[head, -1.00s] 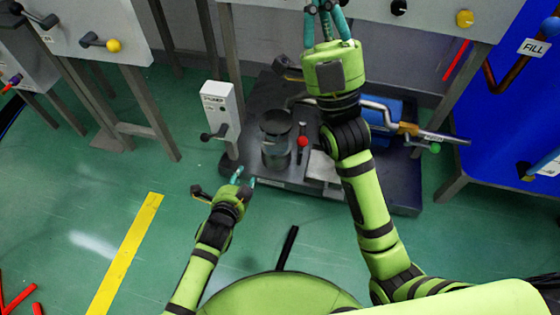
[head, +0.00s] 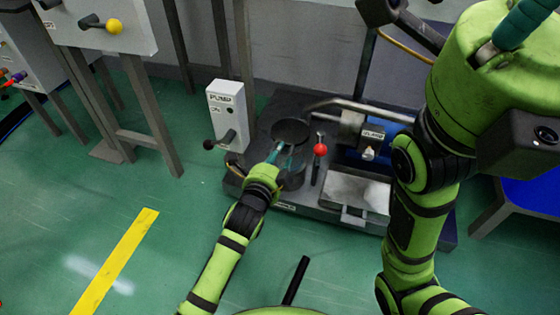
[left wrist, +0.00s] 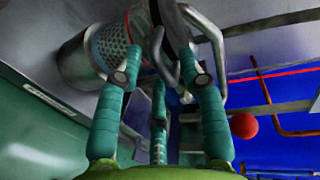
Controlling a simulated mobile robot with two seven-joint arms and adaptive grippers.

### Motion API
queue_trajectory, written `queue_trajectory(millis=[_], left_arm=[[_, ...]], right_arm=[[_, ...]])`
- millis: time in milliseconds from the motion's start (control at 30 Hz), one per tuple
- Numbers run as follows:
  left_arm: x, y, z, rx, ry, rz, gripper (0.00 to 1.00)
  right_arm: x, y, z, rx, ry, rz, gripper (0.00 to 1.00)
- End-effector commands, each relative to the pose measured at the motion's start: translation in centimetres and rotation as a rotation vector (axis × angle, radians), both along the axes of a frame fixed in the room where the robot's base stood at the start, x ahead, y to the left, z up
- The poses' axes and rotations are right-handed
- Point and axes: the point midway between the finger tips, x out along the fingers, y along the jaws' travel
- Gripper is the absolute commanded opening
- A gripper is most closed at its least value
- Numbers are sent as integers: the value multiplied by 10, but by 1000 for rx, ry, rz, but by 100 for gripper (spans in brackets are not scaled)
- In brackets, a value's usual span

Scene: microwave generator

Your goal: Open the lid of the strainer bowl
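The strainer bowl (head: 292,178) is a grey metal cylinder on the dark pump base in the head view. Its dark round lid (head: 290,130) stands tilted up at the bowl's far side. In the left wrist view the bowl (left wrist: 78,65) shows its perforated inner strainer (left wrist: 112,45), and the lid (left wrist: 172,20) is seen nearly edge-on beside the opening, with a bent metal handle. My left gripper (head: 280,153) is at the lid's near side, fingers spread around the handle; firm contact cannot be told. My right gripper (head: 515,28) is high at the right, its fingertips cut off.
A white pump switch box (head: 226,112) stands left of the bowl. A red-knobbed lever (head: 320,149) is close on its right, and a pipe runs behind to the blue motor (head: 400,128). Green floor (head: 150,195) is free at the left.

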Motion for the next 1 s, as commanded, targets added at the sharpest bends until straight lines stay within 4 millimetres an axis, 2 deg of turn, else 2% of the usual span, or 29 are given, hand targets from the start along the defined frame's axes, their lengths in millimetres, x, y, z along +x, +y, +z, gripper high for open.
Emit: queue_trajectory(millis=[133, 400, 433, 467, 500, 533, 800, 1000], left_arm=[[10, -3, -4, -1, 0, 0, 40], [11, -4, -2, -2, 2, 0, 40], [11, -4, -2, -2, 2, 0, 32], [11, -4, -2, -2, 2, 0, 20], [11, -4, -3, -1, 1, 0, 4], [11, -4, -3, -1, 1, 0, 0], [11, -3, -1, 0, 2, 0, 0], [11, 0, 5, 8, 21, 1, 0]], right_arm=[[-5, 1, -3, 1, -15, 2, 0], [-6, 1, -1, 0, -15, 1, 0], [-6, 1, -1, 0, -15, 1, 0], [-6, 1, -1, 0, -15, 1, 0], [-6, 1, -1, 0, -15, 1, 0], [-6, 1, -1, 0, -15, 1, 0], [-6, 1, 0, -1, -17, 2, 0], [-7, 0, 13, 3, -26, 6, 0]])
